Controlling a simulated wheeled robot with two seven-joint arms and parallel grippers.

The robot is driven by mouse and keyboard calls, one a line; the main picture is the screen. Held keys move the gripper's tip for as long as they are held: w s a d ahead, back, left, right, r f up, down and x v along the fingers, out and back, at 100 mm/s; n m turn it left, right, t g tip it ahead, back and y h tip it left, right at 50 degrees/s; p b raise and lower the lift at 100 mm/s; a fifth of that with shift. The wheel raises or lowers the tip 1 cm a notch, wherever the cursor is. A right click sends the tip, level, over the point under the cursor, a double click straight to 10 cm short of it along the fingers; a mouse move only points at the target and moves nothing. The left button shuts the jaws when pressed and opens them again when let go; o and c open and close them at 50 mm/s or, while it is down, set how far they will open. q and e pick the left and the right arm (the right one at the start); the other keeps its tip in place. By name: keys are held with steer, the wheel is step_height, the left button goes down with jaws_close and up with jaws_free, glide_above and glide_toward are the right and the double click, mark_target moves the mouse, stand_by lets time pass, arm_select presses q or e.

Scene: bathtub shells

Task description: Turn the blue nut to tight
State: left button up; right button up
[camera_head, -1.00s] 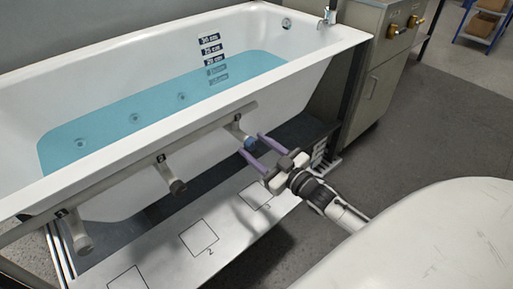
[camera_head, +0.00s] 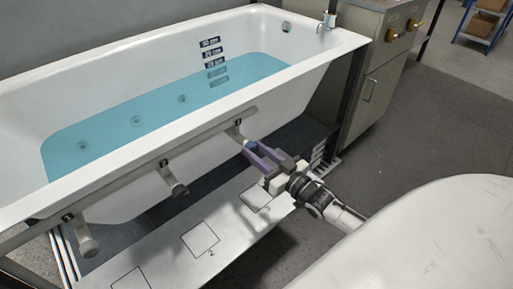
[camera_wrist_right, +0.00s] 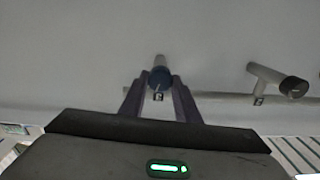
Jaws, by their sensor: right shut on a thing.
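The blue nut (camera_head: 251,145) sits on the end of the rightmost pipe stub on the rail along the tub's side. It also shows in the right wrist view (camera_wrist_right: 159,79), as a dark blue cap on a grey stub. My right gripper (camera_head: 256,149) reaches in from the lower right, its purple fingers shut on the blue nut. In the right wrist view the fingertips (camera_wrist_right: 159,84) stand on both sides of the nut and hide its sides. How far the nut is turned cannot be told. My left gripper is not in view.
The white bathtub (camera_head: 110,65) holds blue water (camera_head: 130,105). Two other stubs with dark caps (camera_head: 179,190) stand along the rail (camera_head: 195,135) to the left. A white board (camera_head: 170,235) with marked squares lies below. A grey cabinet (camera_head: 375,90) stands at the right.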

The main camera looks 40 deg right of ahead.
steer(key=m+p, duration=0.1)
steer(key=m, duration=0.2)
steer(key=m+p, duration=0.1)
steer(key=m, duration=0.7)
steer(key=shift+f, duration=0.1)
steer(key=shift+m+b, duration=0.35)
steer(key=shift+m, duration=1.55)
steer(key=o, duration=1)
steer(key=shift+d, duration=0.1)
steer(key=shift+o, duration=0.2)
steer(key=s+p, duration=0.1)
steer(key=s, duration=0.9)
steer(key=shift+s+d+p, duration=0.15)
steer(key=shift+d+p, duration=0.2)
steer(key=shift+d, duration=0.05)
